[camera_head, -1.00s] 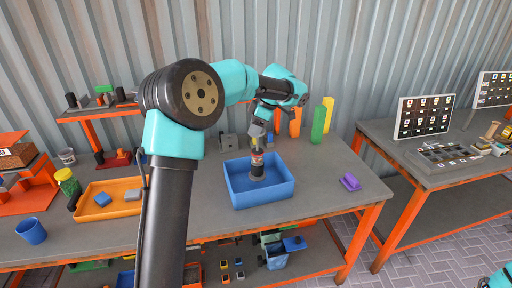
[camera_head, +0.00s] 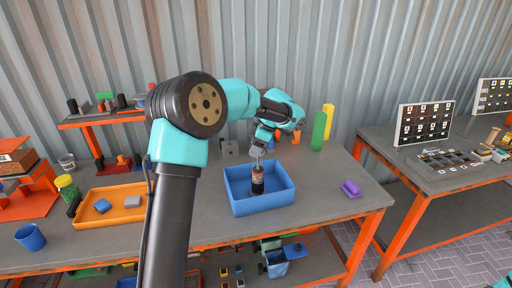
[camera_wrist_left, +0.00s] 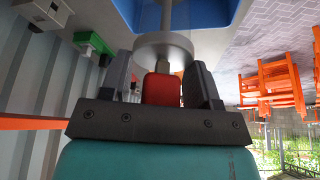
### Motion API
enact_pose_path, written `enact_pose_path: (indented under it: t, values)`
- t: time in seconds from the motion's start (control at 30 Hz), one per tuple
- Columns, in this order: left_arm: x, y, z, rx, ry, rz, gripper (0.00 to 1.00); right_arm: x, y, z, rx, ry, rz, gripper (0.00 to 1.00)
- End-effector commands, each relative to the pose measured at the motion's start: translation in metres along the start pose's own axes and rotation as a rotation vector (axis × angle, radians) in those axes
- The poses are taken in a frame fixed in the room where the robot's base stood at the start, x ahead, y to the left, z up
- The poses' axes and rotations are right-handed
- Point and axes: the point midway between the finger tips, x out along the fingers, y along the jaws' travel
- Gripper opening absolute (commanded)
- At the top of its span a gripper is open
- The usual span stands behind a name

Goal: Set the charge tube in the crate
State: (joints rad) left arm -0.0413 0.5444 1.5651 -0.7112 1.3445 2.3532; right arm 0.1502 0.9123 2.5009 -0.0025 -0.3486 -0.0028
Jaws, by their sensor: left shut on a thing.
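The charge tube (camera_head: 257,182) is a dark upright cylinder with a red band near its top. In the head view it stands inside the walls of the blue crate (camera_head: 262,207), near the middle. I cannot tell whether its base touches the crate floor. My left gripper (camera_head: 257,156) is above it, shut on its upper end. In the left wrist view the fingers (camera_wrist_left: 160,88) close around a red part of the tube, beside a pale grey disc (camera_wrist_left: 150,48). The blue crate wall (camera_wrist_left: 225,12) shows beyond.
An orange tray (camera_head: 90,218) with blue and grey blocks lies left of the crate, behind my left arm. A purple piece (camera_head: 350,188) lies to the right. Green (camera_head: 318,131) and yellow (camera_head: 328,119) uprights stand behind.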

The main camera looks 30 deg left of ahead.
Motion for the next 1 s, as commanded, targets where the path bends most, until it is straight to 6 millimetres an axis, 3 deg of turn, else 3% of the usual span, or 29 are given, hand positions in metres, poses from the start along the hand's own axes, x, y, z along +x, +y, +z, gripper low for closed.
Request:
enact_pose_path:
  t: [0.23, 0.27, 0.5, 0.83, 1.0]
  values:
    - [0.003, 0.000, 0.001, -0.001, 0.000, 0.000, 0.00, 0.000, 0.000, 0.000, 0.000, 0.000, 0.000, 0.61]
    - [0.003, 0.000, 0.001, -0.001, 0.000, 0.000, 0.59, 0.000, 0.000, 0.000, 0.000, 0.000, 0.000, 0.61]
    - [0.002, 0.000, 0.001, 0.000, 0.000, 0.000, 0.82, 0.000, 0.000, 0.000, 0.000, 0.000, 0.000, 0.61]
    - [0.000, 0.000, 0.000, 0.000, -0.001, 0.000, 0.82, 0.000, 0.000, 0.000, 0.000, 0.000, 0.000, 0.61]
    - [-0.015, 0.001, 0.000, -0.001, -0.001, 0.002, 0.82, 0.000, 0.000, 0.000, 0.000, 0.000, 0.000, 0.61]
